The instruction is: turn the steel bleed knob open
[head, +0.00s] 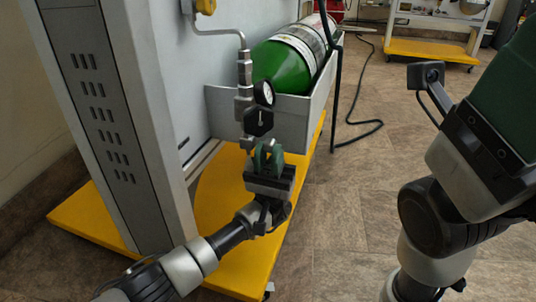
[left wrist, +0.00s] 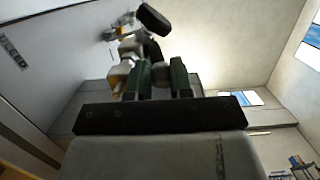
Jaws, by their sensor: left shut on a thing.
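My left gripper (head: 267,158) has green fingers and is at the lower end of the steel valve line, below a black hexagonal knob (head: 258,122). Its fingers are closed on the steel bleed knob, which they mostly hide in the head view. In the left wrist view, the rounded grey bleed knob (left wrist: 160,73) shows between the two green fingers. The black knob also shows above them in the left wrist view (left wrist: 153,20). My right gripper is partly in view at the right edge, close to the camera; its fingertips are cut off.
A green cylinder (head: 284,62) lies in a grey trough (head: 290,117) behind. A grey column (head: 117,120) stands left on a yellow base (head: 226,200). A dark hose (head: 366,132) lies on the floor.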

